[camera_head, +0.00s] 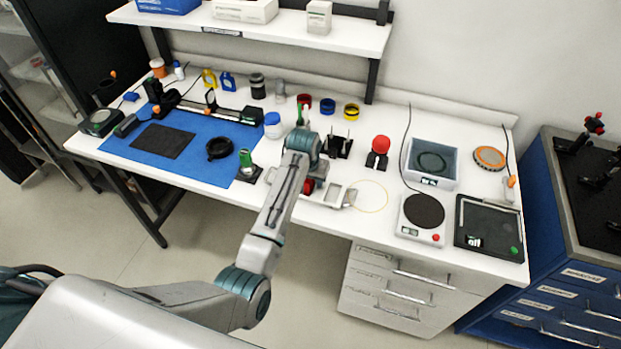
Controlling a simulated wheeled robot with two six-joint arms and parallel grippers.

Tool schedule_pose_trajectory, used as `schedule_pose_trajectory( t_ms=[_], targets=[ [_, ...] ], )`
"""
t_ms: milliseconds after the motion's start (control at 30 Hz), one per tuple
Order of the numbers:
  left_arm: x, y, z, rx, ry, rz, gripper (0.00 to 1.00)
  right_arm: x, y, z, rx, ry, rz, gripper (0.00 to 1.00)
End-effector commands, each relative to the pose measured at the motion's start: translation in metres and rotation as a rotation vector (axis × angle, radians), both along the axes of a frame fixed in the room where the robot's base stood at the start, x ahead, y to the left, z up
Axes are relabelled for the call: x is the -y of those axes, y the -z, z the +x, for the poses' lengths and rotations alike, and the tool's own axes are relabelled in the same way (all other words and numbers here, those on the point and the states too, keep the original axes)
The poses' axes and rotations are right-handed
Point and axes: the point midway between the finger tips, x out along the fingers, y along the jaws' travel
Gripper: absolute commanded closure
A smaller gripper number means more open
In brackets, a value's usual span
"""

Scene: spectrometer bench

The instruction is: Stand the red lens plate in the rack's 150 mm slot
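My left arm reaches from the lower left over the front edge of the bench. Its gripper (316,178) is down low at the bench front, mostly hidden behind my own forearm and wrist. A small red piece (308,186), which looks like the red lens plate, shows beside the forearm at the gripper. I cannot tell whether the fingers hold it. A pale metal frame with openings (340,197), possibly the rack, lies just right of it at the front edge. Its slot marks are too small to read. My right gripper is not in view.
Yellow (210,79) and blue (228,81) plates stand at the back left. A red-topped black stand (379,151) and a black holder (338,146) are behind the frame. A thin yellow loop (372,196) lies right of it. Scales and trays fill the right side.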

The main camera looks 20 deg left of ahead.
Motion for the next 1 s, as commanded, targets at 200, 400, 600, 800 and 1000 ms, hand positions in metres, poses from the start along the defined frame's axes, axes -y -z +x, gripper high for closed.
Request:
schedule_pose_trajectory(
  t_ms=[200, 400, 600, 800, 1000],
  targets=[
    [0.0, -0.002, -0.001, 0.001, 0.0, 0.0, 0.6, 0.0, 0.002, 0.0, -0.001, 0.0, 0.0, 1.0],
    [0.0, -0.026, -0.007, 0.006, -0.001, 0.0, 0.6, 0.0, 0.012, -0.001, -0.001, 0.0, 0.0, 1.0],
    [0.0, -0.066, -0.018, 0.006, 0.0, -0.001, 0.6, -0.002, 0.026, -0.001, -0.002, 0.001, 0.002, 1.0],
    [-0.001, -0.094, -0.026, 0.003, 0.0, 0.0, 0.6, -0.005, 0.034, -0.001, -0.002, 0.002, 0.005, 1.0],
    [-0.001, -0.104, -0.029, 0.0, 0.0, 0.0, 0.6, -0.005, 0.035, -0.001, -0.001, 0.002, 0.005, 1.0]
  ],
)
